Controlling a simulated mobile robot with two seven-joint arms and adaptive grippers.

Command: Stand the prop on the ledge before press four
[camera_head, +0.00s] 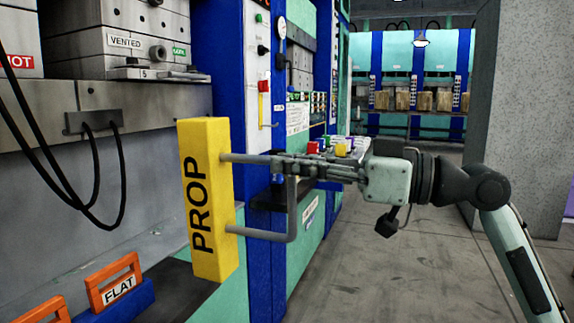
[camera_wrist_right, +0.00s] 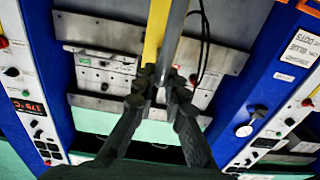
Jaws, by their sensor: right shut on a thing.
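The prop (camera_head: 207,200) is a yellow upright block with black lettering and a grey bar handle (camera_head: 290,210) on its right side. The press number is not readable. My left gripper is out of view.
Black cables (camera_head: 60,170) hang from the press. A vented mould (camera_head: 120,45) sits above. A grey pillar (camera_head: 520,110) stands at right. The floor (camera_head: 390,260) is clear.

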